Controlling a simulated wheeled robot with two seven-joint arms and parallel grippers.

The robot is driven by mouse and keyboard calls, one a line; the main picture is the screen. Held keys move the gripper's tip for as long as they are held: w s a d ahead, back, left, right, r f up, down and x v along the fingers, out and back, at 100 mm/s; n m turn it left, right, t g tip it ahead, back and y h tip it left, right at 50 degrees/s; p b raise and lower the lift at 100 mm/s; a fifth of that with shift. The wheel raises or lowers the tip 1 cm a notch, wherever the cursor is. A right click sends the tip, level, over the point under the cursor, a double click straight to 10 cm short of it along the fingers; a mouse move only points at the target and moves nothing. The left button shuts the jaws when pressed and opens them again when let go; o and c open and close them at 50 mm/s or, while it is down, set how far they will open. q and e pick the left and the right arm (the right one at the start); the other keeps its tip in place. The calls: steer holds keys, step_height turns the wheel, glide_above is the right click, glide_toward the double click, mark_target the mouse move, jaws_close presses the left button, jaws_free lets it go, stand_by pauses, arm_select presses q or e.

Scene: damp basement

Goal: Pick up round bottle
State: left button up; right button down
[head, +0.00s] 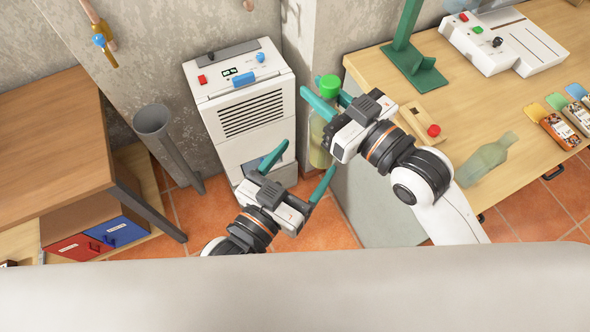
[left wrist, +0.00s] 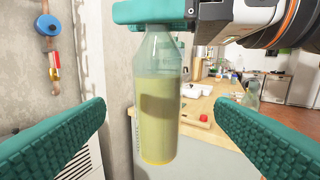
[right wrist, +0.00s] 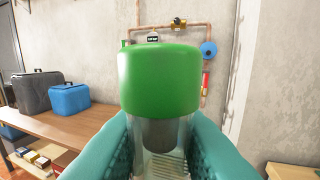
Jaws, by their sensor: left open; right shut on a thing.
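The round bottle (head: 319,142) is clear with yellow-green liquid and a green cap (head: 330,86). My right gripper (head: 327,102) is shut on its upper part, just below the cap, and holds it upright in the air beside the workbench. The cap fills the middle of the right wrist view (right wrist: 160,80). In the left wrist view the bottle's body (left wrist: 157,110) hangs between the open fingers of my left gripper (left wrist: 158,130), with gaps to both. In the head view my left gripper (head: 300,172) is open, lower than the right one.
A white dehumidifier (head: 240,100) stands against the wall behind the grippers. The workbench (head: 470,110) at right bears another translucent bottle (head: 487,158), a wooden block with a red knob (head: 424,122) and a white device (head: 505,40). A grey pipe (head: 168,145) leans at left.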

arm_select(q)
steer(key=x, duration=1)
steer(key=shift+d, duration=0.1)
steer(key=c, duration=1.3)
steer(key=shift+r, duration=0.1)
steer(key=shift+c, duration=1.4)
arm_select(e)
steer(key=c, duration=1.6)
jaws_free()
steer(key=o, duration=0.5)
steer(key=shift+c, duration=0.2)
steer(key=shift+r, duration=0.1)
